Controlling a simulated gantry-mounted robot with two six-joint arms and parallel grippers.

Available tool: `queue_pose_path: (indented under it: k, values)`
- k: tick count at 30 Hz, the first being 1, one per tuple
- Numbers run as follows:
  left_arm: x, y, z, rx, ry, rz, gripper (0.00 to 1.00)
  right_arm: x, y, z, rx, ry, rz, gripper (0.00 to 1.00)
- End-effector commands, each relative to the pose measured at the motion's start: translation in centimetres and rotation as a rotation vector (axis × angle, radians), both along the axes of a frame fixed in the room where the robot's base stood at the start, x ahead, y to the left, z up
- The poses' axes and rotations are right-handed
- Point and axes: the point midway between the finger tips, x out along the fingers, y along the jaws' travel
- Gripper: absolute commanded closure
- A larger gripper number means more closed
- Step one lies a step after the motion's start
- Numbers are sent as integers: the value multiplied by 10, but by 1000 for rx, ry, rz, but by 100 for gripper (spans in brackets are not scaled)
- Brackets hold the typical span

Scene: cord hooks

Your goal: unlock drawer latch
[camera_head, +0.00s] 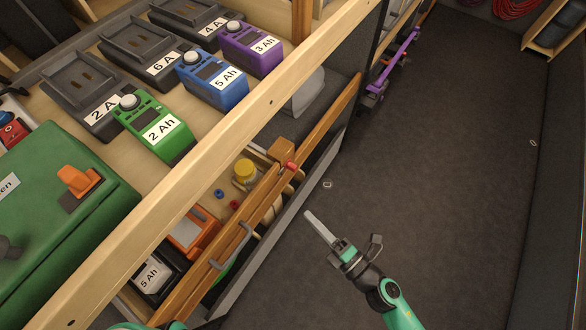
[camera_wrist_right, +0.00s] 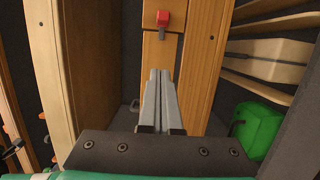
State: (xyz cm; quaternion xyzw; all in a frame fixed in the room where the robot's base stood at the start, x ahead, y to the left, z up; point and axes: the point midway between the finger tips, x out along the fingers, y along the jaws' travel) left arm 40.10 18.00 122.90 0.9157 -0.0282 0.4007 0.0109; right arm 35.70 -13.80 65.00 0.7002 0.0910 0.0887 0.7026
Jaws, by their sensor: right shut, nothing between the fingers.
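The drawer latch is a small red knob (camera_head: 290,165) beside a wooden block (camera_head: 281,149) on the top of the drawer front (camera_head: 262,196). In the right wrist view the red knob (camera_wrist_right: 163,18) is at the top centre, with a short dark stem below it. My right gripper (camera_head: 309,215) is shut and empty, apart from the latch, to the right of the drawer front over the floor. In the wrist view its fingers (camera_wrist_right: 161,75) point up toward the latch. My left gripper is not in view.
The drawer holds a yellow round item (camera_head: 245,171), small coloured pieces and an orange item (camera_head: 193,230). A grey handle (camera_head: 232,248) is on its front. A wooden rail (camera_head: 215,130) crosses above, beside coloured batteries on a shelf. The grey floor (camera_head: 440,190) at right is mostly clear.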

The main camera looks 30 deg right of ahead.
Motion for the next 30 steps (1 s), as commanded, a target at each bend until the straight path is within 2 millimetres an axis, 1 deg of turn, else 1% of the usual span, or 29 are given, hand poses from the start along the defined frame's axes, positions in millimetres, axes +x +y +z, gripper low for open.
queue_pose_path:
  k: [5,8,11,21,24,27,30]
  values:
    - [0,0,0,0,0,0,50,4,1,1,2,-1,0,100]
    - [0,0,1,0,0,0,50,14,3,2,3,-4,1,100]
    - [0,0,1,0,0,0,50,30,8,2,2,-6,1,100]
    - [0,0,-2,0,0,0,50,102,26,2,3,-5,-1,100]
    - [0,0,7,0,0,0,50,109,6,4,3,-2,-8,100]
    - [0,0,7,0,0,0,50,114,-4,2,4,-2,-6,100]
    - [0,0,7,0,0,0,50,117,-10,2,3,-2,-4,100]
